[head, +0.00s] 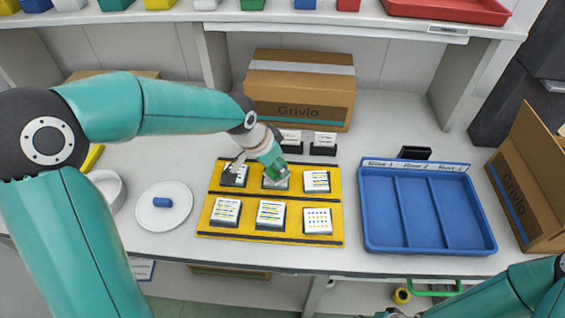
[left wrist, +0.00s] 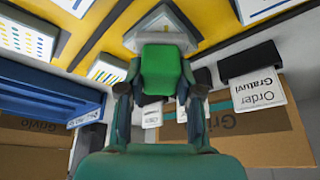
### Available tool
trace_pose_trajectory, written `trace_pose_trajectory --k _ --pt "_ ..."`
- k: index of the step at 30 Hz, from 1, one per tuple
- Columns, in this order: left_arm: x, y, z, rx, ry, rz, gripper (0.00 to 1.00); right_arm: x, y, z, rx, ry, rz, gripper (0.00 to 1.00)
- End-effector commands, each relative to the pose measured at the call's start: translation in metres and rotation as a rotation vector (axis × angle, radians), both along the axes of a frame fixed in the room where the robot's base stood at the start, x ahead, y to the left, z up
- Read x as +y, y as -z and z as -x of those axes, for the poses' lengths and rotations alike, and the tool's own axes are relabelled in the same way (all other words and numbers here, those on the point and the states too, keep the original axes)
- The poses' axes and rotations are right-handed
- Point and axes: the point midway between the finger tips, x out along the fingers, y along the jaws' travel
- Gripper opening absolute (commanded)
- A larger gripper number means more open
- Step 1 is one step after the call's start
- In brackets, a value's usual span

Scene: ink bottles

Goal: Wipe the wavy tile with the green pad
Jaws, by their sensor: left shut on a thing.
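My left gripper (head: 274,170) is shut on the green pad (head: 277,169). The pad is over the back-middle tile (head: 281,186) on the yellow rack (head: 205,225) and hides most of it. In the left wrist view the green pad (left wrist: 160,72) sits between the fingers, with that tile (left wrist: 152,22) right behind it. I cannot tell if they touch, nor make out this tile's pattern. The back-right tile (head: 316,181) and front tiles (head: 270,213) show lines or dots; the back-left tile (head: 233,177) is partly covered. My right gripper is out of view.
A blue divided tray (head: 372,236) stands right of the rack. A white plate (head: 150,217) with a blue piece (head: 162,202) and a white bowl (head: 117,196) are at left. Black card holders (head: 322,150) and a cardboard box (head: 300,90) stand behind. An open box (head: 525,180) is at far right.

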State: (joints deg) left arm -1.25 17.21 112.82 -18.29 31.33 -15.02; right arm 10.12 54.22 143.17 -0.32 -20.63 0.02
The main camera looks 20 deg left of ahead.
Motion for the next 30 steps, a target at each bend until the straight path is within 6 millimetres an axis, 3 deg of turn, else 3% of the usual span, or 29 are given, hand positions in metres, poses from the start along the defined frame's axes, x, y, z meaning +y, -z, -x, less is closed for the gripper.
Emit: trace_pose_trajectory --k 7,20,24,30 --pt "0.018 -0.003 0.002 0.001 0.000 0.000 0.07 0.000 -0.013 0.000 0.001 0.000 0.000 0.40" --pt "-0.019 0.002 -0.001 -0.002 -0.002 -0.001 0.07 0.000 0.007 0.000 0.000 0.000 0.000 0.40" --pt "-0.018 -0.023 -0.001 -0.004 -0.006 0.001 0.07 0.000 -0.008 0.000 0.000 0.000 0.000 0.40" --pt "-0.018 -0.039 -0.001 -0.002 -0.005 0.001 0.07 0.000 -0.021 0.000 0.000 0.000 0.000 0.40"
